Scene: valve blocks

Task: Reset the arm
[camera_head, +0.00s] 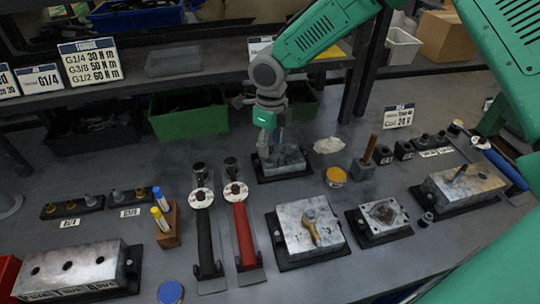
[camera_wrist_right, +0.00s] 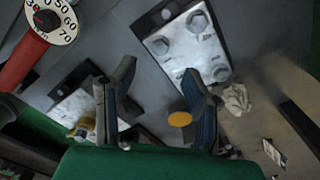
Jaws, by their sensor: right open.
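My right arm reaches in from the upper right, and its green and grey gripper (camera_head: 271,142) points down over a metal valve block (camera_head: 284,163) on a dark base at the back of the bench. In the wrist view the two dark fingers of the right gripper (camera_wrist_right: 158,100) stand wide apart with nothing held between them. The same block (camera_wrist_right: 188,42), with several hex fittings, lies beyond the fingertips there. Whether the fingers touch the block cannot be told. My left gripper is not in view.
A black-handled torque wrench (camera_head: 206,235) and a red-handled one (camera_head: 243,235) lie mid-bench. A block with a brass fitting (camera_head: 295,236), a plate block (camera_head: 384,217) and a yellow tin (camera_head: 335,176) stand to the right. A green bin (camera_head: 188,120) sits behind.

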